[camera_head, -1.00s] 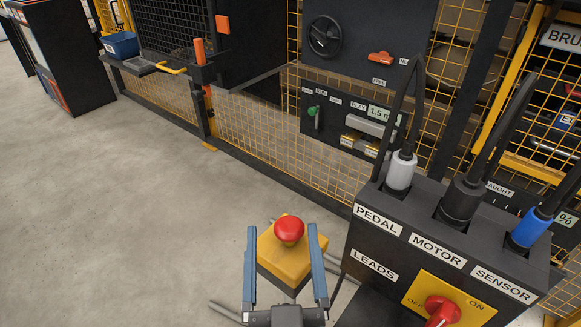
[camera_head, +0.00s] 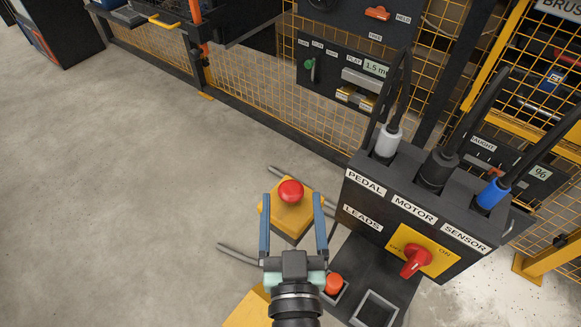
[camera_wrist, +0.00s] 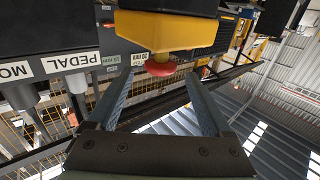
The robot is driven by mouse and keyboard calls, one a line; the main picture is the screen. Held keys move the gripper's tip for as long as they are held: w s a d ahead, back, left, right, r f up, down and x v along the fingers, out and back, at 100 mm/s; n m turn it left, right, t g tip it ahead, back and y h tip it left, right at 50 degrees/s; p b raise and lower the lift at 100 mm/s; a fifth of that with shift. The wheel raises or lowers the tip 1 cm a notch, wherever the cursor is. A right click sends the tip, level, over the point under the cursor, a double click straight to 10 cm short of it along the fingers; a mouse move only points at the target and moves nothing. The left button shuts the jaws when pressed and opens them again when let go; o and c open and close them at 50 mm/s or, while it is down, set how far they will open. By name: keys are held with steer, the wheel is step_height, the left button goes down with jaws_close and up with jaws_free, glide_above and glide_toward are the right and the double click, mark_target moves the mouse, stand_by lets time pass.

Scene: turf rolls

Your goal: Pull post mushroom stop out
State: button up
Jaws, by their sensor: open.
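The post mushroom stop (camera_head: 291,191) is a red round button on a yellow box (camera_head: 289,220). In the head view it shows between and just beyond the blue-grey fingers of my gripper (camera_head: 293,197). My gripper is open and holds nothing. In the wrist view the red mushroom (camera_wrist: 160,68) sits under the yellow box (camera_wrist: 150,32), ahead of the fingertips (camera_wrist: 155,85) and between their lines. I see no finger touching the mushroom. The box's support is mostly hidden.
A dark panel labelled PEDAL, MOTOR, SENSOR (camera_head: 400,205) stands close on the right, with cables and a red rotary switch (camera_head: 415,262). An orange button (camera_head: 333,284) is low beside my wrist. Yellow mesh fencing (camera_head: 260,100) runs behind. Open floor (camera_head: 110,200) lies left.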

steer(key=w, duration=0.7)
steer(key=shift+w+a, duration=0.15)
steer(key=shift+w, duration=0.1)
jaws_close()
stand_by(0.3)
